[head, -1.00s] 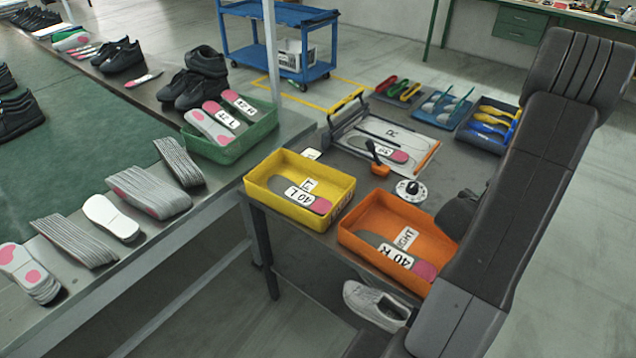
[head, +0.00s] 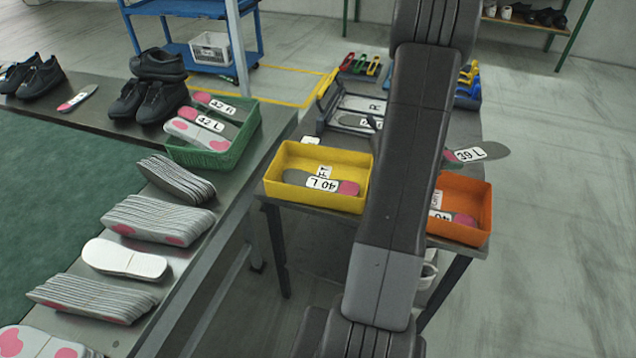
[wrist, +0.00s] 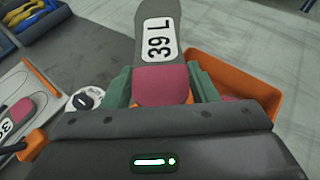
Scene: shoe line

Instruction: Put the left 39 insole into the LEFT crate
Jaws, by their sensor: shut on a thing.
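The grey insole marked 39 L (head: 478,153), with a pink end, is in my gripper (wrist: 162,84), raised above the table by the orange crate. In the wrist view the insole (wrist: 157,38) points away, its pink part between the green fingers. The yellow crate (head: 312,197) stands left of my arm, with a 40 L insole (head: 322,184) and a label inside reading partly "FT".
The orange crate (head: 461,236), partly behind my arm, holds another 40 insole. A green crate (head: 215,158) holds 42 insoles on the left bench.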

